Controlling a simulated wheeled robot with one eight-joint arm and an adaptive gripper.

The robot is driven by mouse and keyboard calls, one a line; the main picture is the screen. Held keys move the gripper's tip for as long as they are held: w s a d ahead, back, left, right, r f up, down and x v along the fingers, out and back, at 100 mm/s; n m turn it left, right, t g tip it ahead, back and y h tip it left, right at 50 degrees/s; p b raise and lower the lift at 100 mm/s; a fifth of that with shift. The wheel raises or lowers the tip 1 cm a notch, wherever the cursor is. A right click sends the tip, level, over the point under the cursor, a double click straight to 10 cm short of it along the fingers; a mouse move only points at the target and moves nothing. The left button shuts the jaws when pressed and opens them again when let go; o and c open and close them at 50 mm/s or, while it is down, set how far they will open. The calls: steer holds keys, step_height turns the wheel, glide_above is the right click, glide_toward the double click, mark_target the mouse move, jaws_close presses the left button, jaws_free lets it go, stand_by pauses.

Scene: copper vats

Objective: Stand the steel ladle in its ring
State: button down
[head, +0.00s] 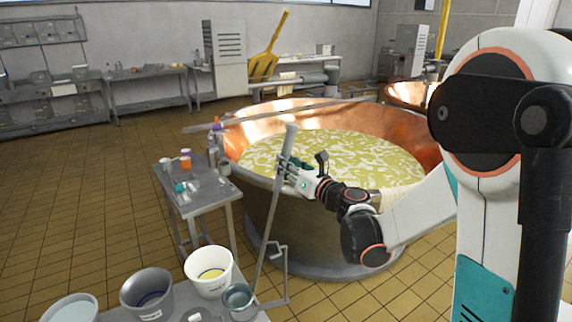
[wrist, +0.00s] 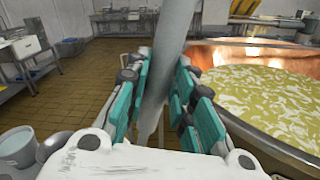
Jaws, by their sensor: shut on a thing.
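The steel ladle (head: 274,212) stands nearly upright in the head view, its long grey handle leaning slightly right at the top. My gripper (head: 288,170) is shut on the upper part of the handle. In the wrist view the handle (wrist: 165,55) runs between the teal finger pads of my gripper (wrist: 160,82). A small grey bowl (head: 238,300) shows at the handle's lower end, by the bench edge. The steel ring (head: 276,246) is on a thin bent stand beside the lower handle. I cannot tell whether the handle is inside the ring or only in front of it.
A copper vat (head: 262,205) of yellow-green curd stands behind the ladle. A white bucket (head: 208,262) and a grey bucket (head: 147,290) stand on the near bench. A small steel table (head: 205,197) with cups is left of the vat. Tiled floor is open at left.

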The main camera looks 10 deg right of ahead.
steer(key=shift+d+f+b, duration=0.25)
steer(key=shift+f+b, duration=0.3)
steer(key=shift+f, duration=0.3)
steer(key=shift+d+f+b, duration=0.25)
steer(key=shift+f+b, duration=0.35)
steer(key=shift+f, duration=0.2)
steer(key=shift+d+f+b, duration=0.25)
steer(key=shift+f+b, duration=0.3)
steer(key=shift+f, duration=0.4)
steer(key=c, duration=1.3)
jaws_free()
